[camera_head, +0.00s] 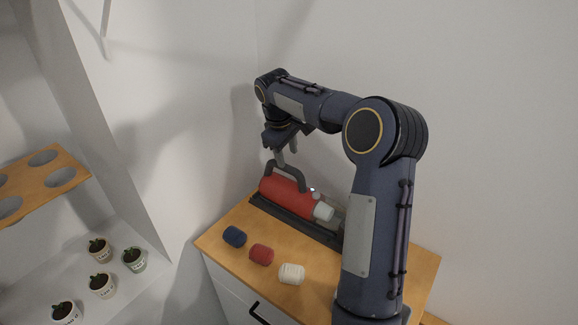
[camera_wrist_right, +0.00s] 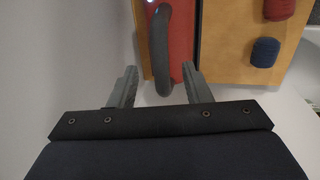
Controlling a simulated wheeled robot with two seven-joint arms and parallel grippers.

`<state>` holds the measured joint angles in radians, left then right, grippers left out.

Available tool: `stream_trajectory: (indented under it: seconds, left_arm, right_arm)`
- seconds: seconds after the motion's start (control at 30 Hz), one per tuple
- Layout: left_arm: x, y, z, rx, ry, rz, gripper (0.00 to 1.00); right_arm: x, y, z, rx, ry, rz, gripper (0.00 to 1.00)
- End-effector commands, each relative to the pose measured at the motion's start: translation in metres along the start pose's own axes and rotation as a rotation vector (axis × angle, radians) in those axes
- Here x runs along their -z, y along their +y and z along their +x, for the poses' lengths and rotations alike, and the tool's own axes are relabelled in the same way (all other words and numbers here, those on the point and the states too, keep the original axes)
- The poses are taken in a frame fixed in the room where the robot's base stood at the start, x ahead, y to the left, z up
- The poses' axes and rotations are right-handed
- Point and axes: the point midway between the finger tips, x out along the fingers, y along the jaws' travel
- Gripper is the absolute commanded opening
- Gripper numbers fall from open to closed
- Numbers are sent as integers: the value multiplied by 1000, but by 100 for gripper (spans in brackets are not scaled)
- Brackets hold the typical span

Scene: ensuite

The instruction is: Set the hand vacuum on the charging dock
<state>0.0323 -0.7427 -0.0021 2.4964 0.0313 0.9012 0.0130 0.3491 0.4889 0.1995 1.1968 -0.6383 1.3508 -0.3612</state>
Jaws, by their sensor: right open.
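The hand vacuum (camera_head: 278,190), a red body with a dark arched handle and a pale nose, lies on the long dark charging dock (camera_head: 300,222) on the wooden cabinet top. A small light glows on the vacuum near its nose. My right gripper (camera_head: 286,158) is open, pointing down at the handle. In the right wrist view, its two fingers (camera_wrist_right: 160,88) stand apart, one on each side of the handle (camera_wrist_right: 162,45), with gaps to it. The red body (camera_wrist_right: 182,35) shows beneath the handle. My left gripper is not in view.
Blue (camera_head: 235,237), red (camera_head: 261,255) and white (camera_head: 291,274) ribbed rolls lie in front of the dock on the cabinet top (camera_head: 215,243). White walls stand close behind. Several potted plants (camera_head: 101,285) and a wooden holed shelf (camera_head: 40,182) are at left.

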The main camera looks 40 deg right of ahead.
Motion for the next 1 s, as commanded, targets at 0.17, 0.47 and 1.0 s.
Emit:
stream_trajectory:
  seconds: [0.17,0.47,1.0]
  left_arm:
    - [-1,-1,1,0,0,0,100]
    - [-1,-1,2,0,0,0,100]
    - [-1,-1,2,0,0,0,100]
  right_arm:
    - [1,0,-33,-2,2,0,44]
    - [-1,-1,-51,1,1,0,44]
    - [-158,-196,-94,280,374,270,44]
